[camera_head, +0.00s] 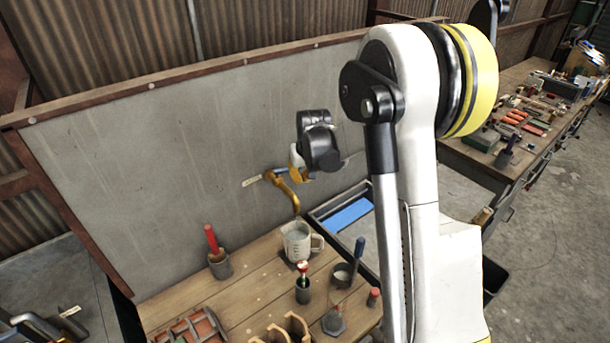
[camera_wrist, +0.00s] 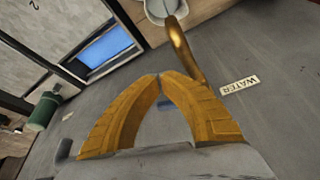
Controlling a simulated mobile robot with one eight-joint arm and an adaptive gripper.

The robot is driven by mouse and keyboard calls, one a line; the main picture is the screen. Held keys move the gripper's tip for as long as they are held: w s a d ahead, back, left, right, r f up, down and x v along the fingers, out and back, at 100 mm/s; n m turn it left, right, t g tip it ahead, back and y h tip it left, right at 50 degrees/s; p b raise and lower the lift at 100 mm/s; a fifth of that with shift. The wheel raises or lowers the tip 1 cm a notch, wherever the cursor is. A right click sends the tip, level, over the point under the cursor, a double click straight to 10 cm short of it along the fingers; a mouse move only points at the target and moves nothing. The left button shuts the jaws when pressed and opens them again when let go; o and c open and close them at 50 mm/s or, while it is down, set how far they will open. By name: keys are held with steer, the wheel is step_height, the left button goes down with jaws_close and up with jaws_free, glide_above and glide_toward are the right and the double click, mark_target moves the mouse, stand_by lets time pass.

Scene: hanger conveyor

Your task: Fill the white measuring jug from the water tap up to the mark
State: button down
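The white measuring jug (camera_head: 297,243) stands upright on the wooden bench, directly below the brass tap spout (camera_head: 287,190). Its handle faces right. Part of the jug (camera_wrist: 158,10) shows at the top edge of the wrist view. I cannot tell its water level or whether water runs. My gripper (camera_head: 301,172) is at the tap, by the wall above the jug. In the wrist view, the yellow fingers (camera_wrist: 160,76) meet at their tips, beside the spout (camera_wrist: 184,52). A small blue part (camera_wrist: 166,104), possibly the tap lever, shows between them; no grip on it is visible.
A WATER label (camera_wrist: 239,85) is on the grey wall panel (camera_head: 170,150). A cup with a red-handled tool (camera_head: 217,262), small pots and brown holders (camera_head: 285,330) crowd the bench. A blue-lined basin (camera_head: 348,214) lies right of the jug. A cluttered bench (camera_head: 510,165) stands farther right.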

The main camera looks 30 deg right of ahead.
steer(key=shift+w+d, duration=0.2)
steer(key=shift+w, duration=0.9)
steer(key=w+n+b, duration=0.1)
steer(key=w+d+n+y+b, duration=0.1)
steer(key=n, duration=0.1)
steer(key=shift+w+d, duration=0.1)
steer(key=shift+w, duration=0.15)
steer(key=shift+r, duration=0.1)
steer(key=shift+s, duration=0.1)
